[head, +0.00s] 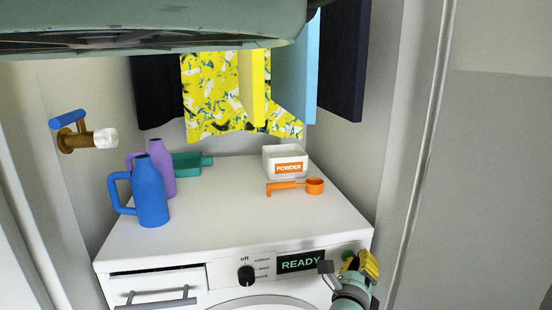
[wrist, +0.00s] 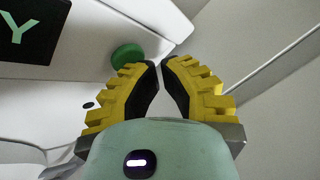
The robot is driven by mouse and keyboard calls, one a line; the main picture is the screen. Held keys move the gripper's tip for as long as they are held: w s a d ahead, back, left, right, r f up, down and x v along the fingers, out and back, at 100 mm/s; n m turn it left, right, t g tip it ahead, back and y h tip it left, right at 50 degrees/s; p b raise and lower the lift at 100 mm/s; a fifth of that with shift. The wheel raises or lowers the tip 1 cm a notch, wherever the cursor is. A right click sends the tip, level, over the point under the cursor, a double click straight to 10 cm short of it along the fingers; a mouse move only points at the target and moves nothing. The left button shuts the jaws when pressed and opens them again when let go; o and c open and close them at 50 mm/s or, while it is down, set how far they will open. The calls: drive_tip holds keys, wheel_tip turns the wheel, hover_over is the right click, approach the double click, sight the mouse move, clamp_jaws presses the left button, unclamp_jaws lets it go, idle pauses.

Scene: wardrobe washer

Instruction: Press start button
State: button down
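The start button is the round green button (wrist: 127,55) on the washer's front panel, beside the display, which reads READY (head: 301,262). In the head view the button (head: 347,254) shows only in part behind my gripper (head: 364,262). In the wrist view my gripper (wrist: 161,64) has its yellow and black fingers drawn together, tips almost meeting, with nothing between them. The tips appear just right of the button. I cannot tell whether they touch it or the panel.
The white washer (head: 225,220) carries a blue jug (head: 150,195), a purple jug (head: 162,170), a green bottle (head: 190,163), a powder box (head: 285,158) and an orange scoop (head: 314,186). A black dial (head: 246,275) sits left of the display. A wall stands close on the right.

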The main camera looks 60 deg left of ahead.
drive_tip(key=shift+w+a, duration=0.1)
idle(0.4)
drive_tip(key=shift+s+d, duration=0.35)
drive_tip(key=shift+d, duration=0.2)
drive_tip(key=d, duration=0.1)
drive_tip(key=s+d, duration=0.1)
drive_tip(key=d, duration=0.1)
drive_tip(key=s+d+p, duration=0.1)
drive_tip(key=d, duration=0.1)
drive_tip(key=shift+s+d, duration=0.15)
drive_tip(key=shift+d, duration=0.1)
idle(0.6)
